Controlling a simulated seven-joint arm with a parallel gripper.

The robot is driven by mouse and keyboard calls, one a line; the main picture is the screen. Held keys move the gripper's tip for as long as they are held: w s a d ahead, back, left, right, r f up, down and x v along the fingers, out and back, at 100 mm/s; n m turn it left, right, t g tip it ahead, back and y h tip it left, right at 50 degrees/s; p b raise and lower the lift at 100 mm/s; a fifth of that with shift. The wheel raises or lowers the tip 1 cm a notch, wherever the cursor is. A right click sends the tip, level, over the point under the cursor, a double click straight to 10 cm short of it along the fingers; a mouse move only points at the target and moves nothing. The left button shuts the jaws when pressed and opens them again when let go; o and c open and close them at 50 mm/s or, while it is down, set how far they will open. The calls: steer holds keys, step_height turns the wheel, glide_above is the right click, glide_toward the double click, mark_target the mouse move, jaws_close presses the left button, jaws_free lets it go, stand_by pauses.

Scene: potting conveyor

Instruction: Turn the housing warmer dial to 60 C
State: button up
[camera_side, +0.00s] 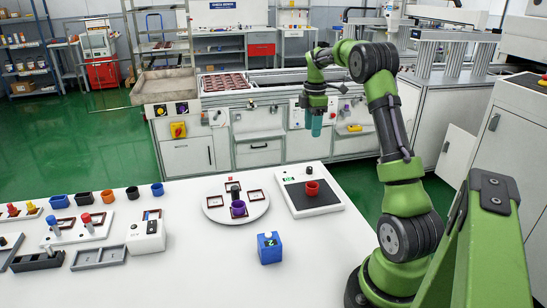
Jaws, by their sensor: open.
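My gripper (314,124), with teal fingers, points down in the air beyond the back edge of the white table, in front of the cabinets. It is open, and I see nothing held in it. A white box (146,233) with a dark top panel and a small dark round part on its front stands on the left half of the table. It may be the housing warmer, but I cannot tell for sure. Its dial marks and setting are too small to read. My gripper is far to the right of this box and well above the table.
A round white turntable (215,211) carries a purple cup and dark red frames. A black-topped plate (330,200) holds a red cup (311,188). A blue box (270,252) stands near the front. Grey trays (98,258) and several coloured cups lie left.

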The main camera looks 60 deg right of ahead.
mark_target(310, 167)
step_height(310, 167, down, 15)
steer(key=shift+r, duration=0.2)
jaws_close()
stand_by(0.4)
